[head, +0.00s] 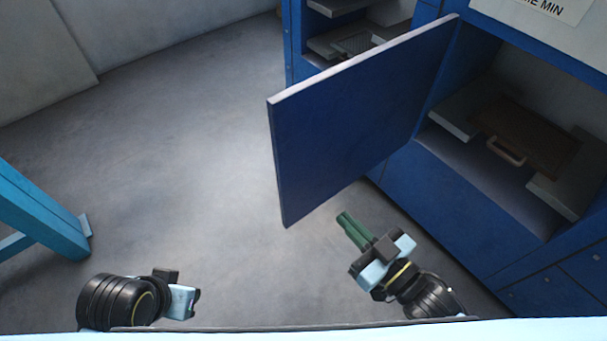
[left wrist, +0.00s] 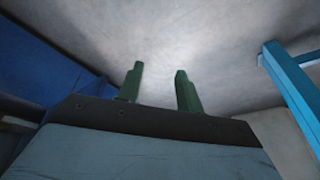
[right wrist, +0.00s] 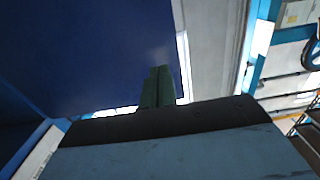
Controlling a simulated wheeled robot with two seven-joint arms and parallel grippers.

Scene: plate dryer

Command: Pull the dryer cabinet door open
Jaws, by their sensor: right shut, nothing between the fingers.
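The blue dryer cabinet door (head: 355,120) stands swung out from the blue cabinet (head: 450,215), well open, with the inside showing to its right. My right gripper (head: 345,220) is just below the door's lower edge in the head view, its green fingers together and empty. In the right wrist view the shut fingers (right wrist: 158,85) point up in front of the blue door (right wrist: 90,50), near its edge. I cannot tell whether they touch it. My left gripper shows green fingers apart and empty in the left wrist view (left wrist: 160,90). In the head view its fingers are hidden.
Inside the cabinet is a brown tray (head: 530,135) with a light handle (head: 507,151), between grey ledges. Another open compartment (head: 355,35) is behind the door. A light-blue frame leg (head: 40,215) stands at left. The grey floor (head: 190,140) between is clear.

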